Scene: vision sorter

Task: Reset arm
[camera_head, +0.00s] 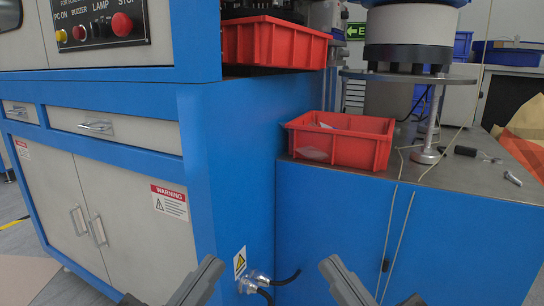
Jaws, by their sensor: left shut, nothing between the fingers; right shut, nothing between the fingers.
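My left gripper (212,265) shows as a grey shape at the bottom of the head view, left of the middle. It is shut and empty, in front of the blue cabinet. My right gripper (331,265) shows at the bottom, right of the middle, also shut and empty. The two are apart, tilted toward each other. Most of both arms is out of the frame.
A blue machine (240,150) with grey doors stands at the left. A red bin (340,148) with a pale item inside sits on the metal worktop (470,178). Another red bin (272,45) sits higher up. Cable fittings (254,281) stick out low between my grippers.

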